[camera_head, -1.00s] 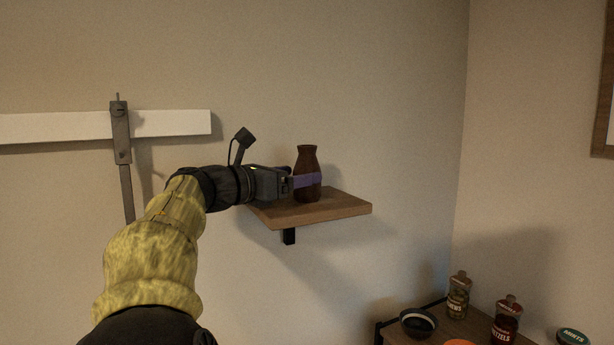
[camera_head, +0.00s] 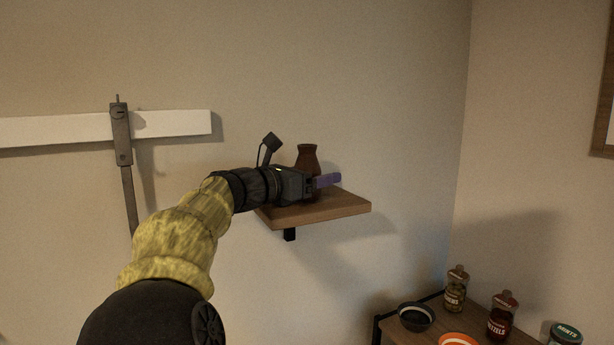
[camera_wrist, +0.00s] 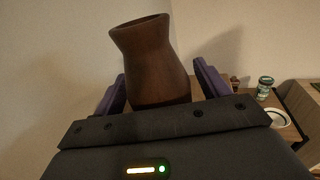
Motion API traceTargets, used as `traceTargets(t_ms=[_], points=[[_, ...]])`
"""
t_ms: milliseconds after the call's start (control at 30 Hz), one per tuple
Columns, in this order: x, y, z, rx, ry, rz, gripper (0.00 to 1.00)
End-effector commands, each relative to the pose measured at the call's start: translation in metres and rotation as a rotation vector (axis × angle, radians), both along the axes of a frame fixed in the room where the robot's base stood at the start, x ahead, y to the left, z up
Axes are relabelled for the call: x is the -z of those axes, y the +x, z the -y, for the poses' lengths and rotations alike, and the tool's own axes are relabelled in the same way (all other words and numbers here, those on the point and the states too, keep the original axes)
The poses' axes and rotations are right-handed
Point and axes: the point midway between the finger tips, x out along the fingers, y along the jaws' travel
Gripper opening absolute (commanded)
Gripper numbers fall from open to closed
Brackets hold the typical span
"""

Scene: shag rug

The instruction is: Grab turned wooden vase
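The turned wooden vase (camera_head: 307,158) is dark brown with a narrow neck and flared rim. It stands on the small wooden wall shelf (camera_head: 330,206). In the head view my gripper (camera_head: 326,181) is in front of the vase's lower body and hides part of it. In the wrist view the vase (camera_wrist: 150,60) stands between the two purple fingers of my gripper (camera_wrist: 158,88). The fingers are spread, with a visible gap at the right finger; the left finger is close to the vase. The vase's base is hidden behind the gripper body.
A lower table at bottom right holds a dark bowl (camera_head: 416,316), an orange bowl (camera_head: 458,340) and several jars, including a pretzel jar (camera_head: 501,318). A white rail (camera_head: 60,128) with a dark bracket (camera_head: 121,135) is on the wall at left.

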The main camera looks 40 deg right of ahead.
Motion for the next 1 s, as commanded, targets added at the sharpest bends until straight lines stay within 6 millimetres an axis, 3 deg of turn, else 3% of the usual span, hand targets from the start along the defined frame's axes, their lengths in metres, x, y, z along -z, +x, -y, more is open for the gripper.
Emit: traceTargets(t_ms=[33, 267, 667, 1000], points=[[0.0, 0.0, -0.001, -0.001, 0.0, 0.0, 0.67], [0.0, 0.0, -0.001, -0.001, 0.0, 0.0, 0.22], [-0.009, 0.0, 0.0, 0.001, -0.001, 0.004, 0.21], [-0.064, 0.0, 0.0, -0.001, -0.003, 0.005, 0.21]])
